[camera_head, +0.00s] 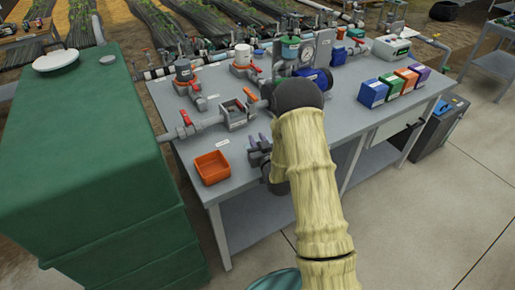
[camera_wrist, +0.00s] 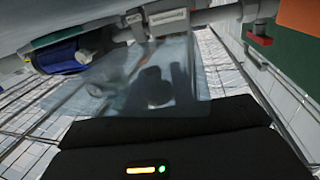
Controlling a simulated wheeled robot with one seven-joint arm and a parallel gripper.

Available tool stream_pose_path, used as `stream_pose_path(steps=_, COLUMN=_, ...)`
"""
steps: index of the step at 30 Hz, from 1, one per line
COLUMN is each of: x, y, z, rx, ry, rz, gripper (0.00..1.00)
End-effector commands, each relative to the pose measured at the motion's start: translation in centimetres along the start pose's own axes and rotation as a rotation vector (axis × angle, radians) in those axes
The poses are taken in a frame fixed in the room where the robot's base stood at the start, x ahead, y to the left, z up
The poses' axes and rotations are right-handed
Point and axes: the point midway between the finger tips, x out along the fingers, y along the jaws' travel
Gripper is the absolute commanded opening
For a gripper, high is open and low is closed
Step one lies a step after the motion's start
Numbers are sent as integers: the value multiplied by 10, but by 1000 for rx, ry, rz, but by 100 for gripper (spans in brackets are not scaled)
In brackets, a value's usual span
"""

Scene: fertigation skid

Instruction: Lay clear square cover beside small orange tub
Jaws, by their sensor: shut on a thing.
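The small orange tub (camera_head: 212,167) sits on the front left corner of the grey bench, open and seemingly empty. Its orange side also shows at the top right of the wrist view (camera_wrist: 300,14). My gripper (camera_head: 260,148) is just right of the tub, near the bench's front edge. In the wrist view, the clear square cover (camera_wrist: 190,92) spreads out in front of the dark gripper body, and my gripper is shut on it. The cover is see-through and tilted in that picture. In the head view I cannot make it out.
The bench (camera_head: 335,110) carries pipes, red-handled valves and an open-topped square housing (camera_head: 234,114) behind the tub. Several coloured boxes (camera_head: 388,86) stand to the right. A large green tank (camera_head: 90,150) borders the left. Bare bench top shows around the tub.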

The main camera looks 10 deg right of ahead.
Motion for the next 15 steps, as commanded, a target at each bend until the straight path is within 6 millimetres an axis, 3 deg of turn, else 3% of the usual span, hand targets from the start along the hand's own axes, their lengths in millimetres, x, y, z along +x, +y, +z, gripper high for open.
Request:
stream_pose_path(steps=8, x=1, y=0, z=36, rx=1, ry=-3, rz=0, gripper=0)
stream_pose_path(steps=15, x=2, y=0, z=39, rx=0, ry=1, rz=0, gripper=0)
